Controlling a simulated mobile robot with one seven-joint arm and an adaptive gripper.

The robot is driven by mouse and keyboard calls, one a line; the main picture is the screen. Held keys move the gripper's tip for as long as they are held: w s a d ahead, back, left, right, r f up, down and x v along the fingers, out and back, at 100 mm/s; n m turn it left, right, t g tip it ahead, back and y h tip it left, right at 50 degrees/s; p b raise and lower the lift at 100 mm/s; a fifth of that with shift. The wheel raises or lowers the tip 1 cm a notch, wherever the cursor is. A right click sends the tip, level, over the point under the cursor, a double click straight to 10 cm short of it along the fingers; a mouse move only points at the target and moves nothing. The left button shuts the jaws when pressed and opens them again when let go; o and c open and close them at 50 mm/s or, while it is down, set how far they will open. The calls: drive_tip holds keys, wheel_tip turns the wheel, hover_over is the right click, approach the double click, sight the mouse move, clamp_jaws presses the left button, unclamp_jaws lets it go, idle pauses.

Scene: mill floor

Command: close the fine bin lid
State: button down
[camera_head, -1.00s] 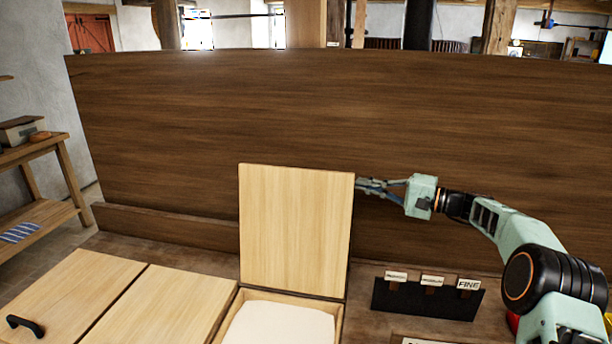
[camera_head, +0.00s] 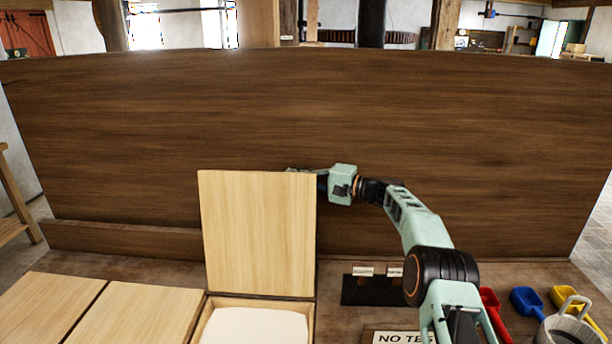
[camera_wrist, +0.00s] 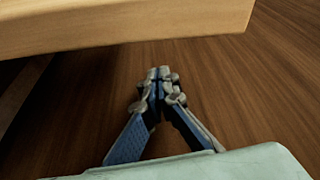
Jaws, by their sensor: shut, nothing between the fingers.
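The fine bin lid (camera_head: 258,232) is a pale wooden panel standing upright, open, at the back of its bin. The bin (camera_head: 309,322) below it is open and holds a white, flour-like fill (camera_head: 255,327). My gripper (camera_head: 296,171) is at the lid's upper right edge, its fingertips mostly hidden behind the lid. In the wrist view my gripper (camera_wrist: 160,73) is shut and empty, with the lid's edge (camera_wrist: 130,28) crossing above the fingers. I cannot tell whether they touch the lid.
A tall dark wooden panel (camera_head: 400,120) stands behind the lid. Closed pale lids (camera_head: 140,315) lie to the left. A dark label rack (camera_head: 365,292), a red scoop (camera_head: 492,308), a blue scoop (camera_head: 526,302), a yellow scoop (camera_head: 572,297) and a grey bucket (camera_head: 568,330) are at the right.

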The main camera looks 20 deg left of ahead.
sight(288, 181)
drive_tip(key=s+p, duration=0.1)
drive_tip(key=s, duration=0.3)
drive_tip(key=shift+a, duration=0.15)
idle(0.6)
idle(0.5)
